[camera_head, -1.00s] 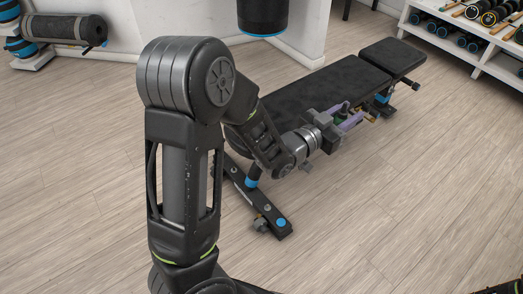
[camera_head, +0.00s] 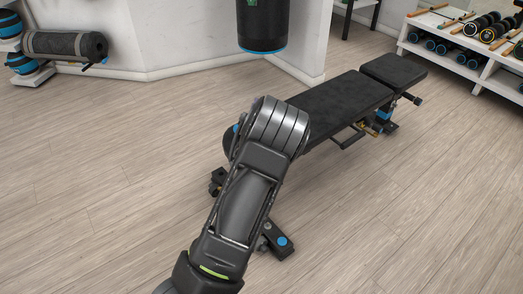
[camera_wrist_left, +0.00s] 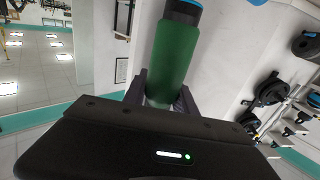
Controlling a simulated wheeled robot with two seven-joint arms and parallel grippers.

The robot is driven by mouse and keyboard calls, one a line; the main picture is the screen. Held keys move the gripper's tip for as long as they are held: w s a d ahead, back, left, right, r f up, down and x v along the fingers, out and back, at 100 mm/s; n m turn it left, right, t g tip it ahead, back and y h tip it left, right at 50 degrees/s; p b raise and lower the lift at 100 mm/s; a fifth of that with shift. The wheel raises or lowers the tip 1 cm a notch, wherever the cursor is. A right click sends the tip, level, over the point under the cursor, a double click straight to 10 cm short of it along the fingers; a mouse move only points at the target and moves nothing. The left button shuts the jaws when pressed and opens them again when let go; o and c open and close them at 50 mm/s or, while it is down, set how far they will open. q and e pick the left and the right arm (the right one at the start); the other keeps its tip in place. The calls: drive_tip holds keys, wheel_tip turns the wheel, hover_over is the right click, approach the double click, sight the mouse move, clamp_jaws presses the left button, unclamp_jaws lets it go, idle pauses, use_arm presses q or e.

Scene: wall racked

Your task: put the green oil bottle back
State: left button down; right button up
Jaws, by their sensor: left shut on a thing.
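The green bottle (camera_wrist_left: 174,58), with a dark and blue cap end, is in the left wrist view, top centre. My left gripper (camera_wrist_left: 160,98) is shut on its lower part, one finger on each side. In the head view, my left arm rises from the bottom centre and hides the gripper and the bottle. My right gripper is in neither view.
A black padded bench (camera_head: 345,103) stands beyond my arm. A black punching bag (camera_head: 263,24) hangs behind. A white dumbbell rack (camera_head: 478,66) is at upper right and a rolled mat (camera_head: 64,45) at upper left. Wooden floor is open at left and right.

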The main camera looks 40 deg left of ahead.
use_arm(q)
drive_tip(key=shift+f+b, duration=0.75)
drive_tip(key=shift+f, duration=1.75)
drive_tip(key=shift+f, duration=0.1)
drive_tip(key=shift+f+b, duration=0.85)
drive_tip(key=shift+f, duration=1.35)
drive_tip(key=shift+d, duration=0.1)
drive_tip(key=shift+f, duration=0.2)
drive_tip(key=c, duration=1)
unclamp_jaws()
